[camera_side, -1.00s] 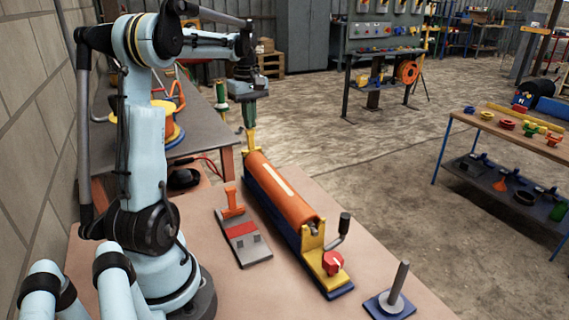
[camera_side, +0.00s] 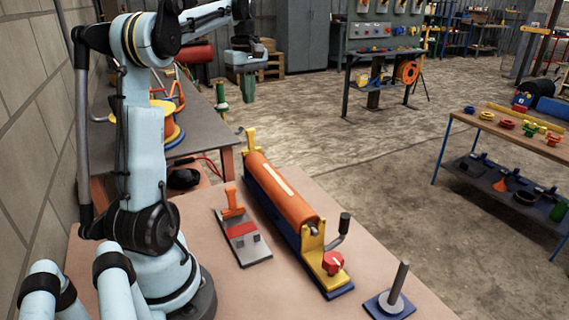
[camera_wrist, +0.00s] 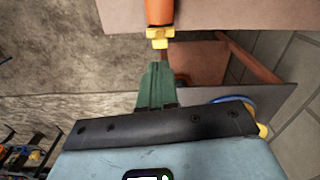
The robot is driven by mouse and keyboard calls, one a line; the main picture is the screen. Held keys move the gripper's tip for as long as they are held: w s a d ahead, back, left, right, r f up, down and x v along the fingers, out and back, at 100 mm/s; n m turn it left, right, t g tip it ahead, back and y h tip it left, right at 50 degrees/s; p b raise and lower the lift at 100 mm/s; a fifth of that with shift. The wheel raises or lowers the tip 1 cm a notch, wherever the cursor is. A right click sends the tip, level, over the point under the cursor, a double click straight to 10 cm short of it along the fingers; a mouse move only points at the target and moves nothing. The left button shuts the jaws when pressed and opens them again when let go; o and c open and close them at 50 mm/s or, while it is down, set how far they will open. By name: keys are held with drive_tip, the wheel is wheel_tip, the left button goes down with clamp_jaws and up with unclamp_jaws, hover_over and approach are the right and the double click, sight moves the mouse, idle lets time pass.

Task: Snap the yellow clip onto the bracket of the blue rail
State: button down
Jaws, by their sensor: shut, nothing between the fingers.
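The blue rail (camera_side: 335,291) lies along the bench under an orange roller (camera_side: 283,190). A yellow bracket (camera_side: 313,252) stands at its near end. A yellow piece (camera_side: 251,139) stands upright at the far end; it also shows in the wrist view (camera_wrist: 159,40), at the end of the orange roller. I cannot tell clip from bracket within this far yellow piece. My gripper (camera_side: 248,99) is above the far end, apart from the yellow piece. Its green fingers are shut and empty in the wrist view (camera_wrist: 157,66).
A grey plate with an orange handle (camera_side: 233,210) lies left of the rail. A red knob (camera_side: 333,262) and a crank (camera_side: 341,231) are at the near end. A blue base with a grey post (camera_side: 398,287) stands at the front right. The air around my gripper is clear.

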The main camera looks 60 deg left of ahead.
wheel_tip(320, 180, up, 8)
drive_tip(key=w+d+f+m+t+y, duration=0.1)
drive_tip(key=w+d+f+m, duration=0.2)
drive_tip(key=d, duration=0.5)
drive_tip(key=w+d+f+m+t, duration=0.2)
drive_tip(key=d+m, duration=0.4)
drive_tip(key=d, duration=0.1)
drive_tip(key=s+d+f+m+t, duration=0.1)
drive_tip(key=d+f+m, duration=0.2)
drive_tip(key=d, duration=0.3)
drive_tip(key=s+d+f+m+t, duration=0.1)
drive_tip(key=s+d+f+m, duration=0.1)
drive_tip(key=d+f+m, duration=0.2)
drive_tip(key=s+d+f+m+t+h, duration=0.1)
drive_tip(key=s+d+f+m+t, duration=0.1)
drive_tip(key=d+f, duration=0.4)
drive_tip(key=shift+d+f+m, duration=0.1)
drive_tip(key=shift+d+m, duration=0.7)
drive_tip(key=c, duration=1.8)
unclamp_jaws()
drive_tip(key=shift+c, duration=0.2)
